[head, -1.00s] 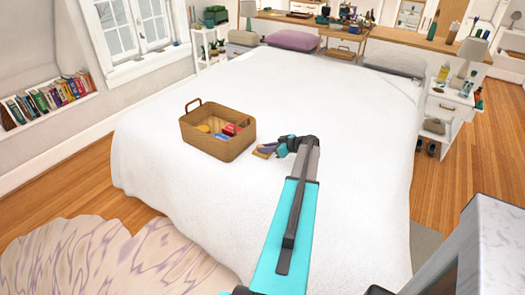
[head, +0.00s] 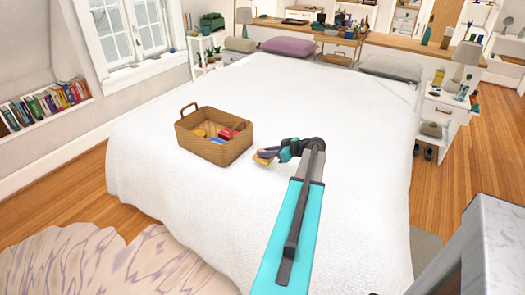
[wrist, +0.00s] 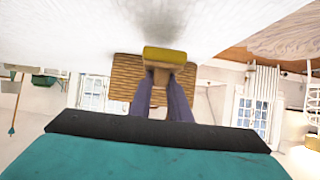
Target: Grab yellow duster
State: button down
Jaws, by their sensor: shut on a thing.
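The yellow duster (head: 264,157) is at the tip of my gripper (head: 276,153), just above or at the white bed cover; I cannot tell whether it touches the cover. In the wrist view, the purple fingers of my gripper (wrist: 165,98) are closed in on the duster (wrist: 165,56), whose yellow edge faces away from the palm. Part of the duster is hidden behind the fingers.
A wicker basket (head: 216,150) with red, blue and yellow items stands on the bed (head: 200,222), left of my gripper. It also shows beyond the duster in the wrist view (wrist: 125,76). The cover around is clear. A nightstand (head: 446,110) stands at the right.

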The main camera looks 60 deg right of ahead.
jog(key=s+a, duration=0.2)
jog(key=s+a+b, duration=0.1)
jog(key=s+a, duration=0.1)
jog(key=s, duration=0.1)
jog(key=s+a+r+b, duration=0.1)
jog(key=s+a, duration=0.1)
jog(key=s, duration=0.1)
jog(key=shift+a, duration=0.2)
dwell(0.6)
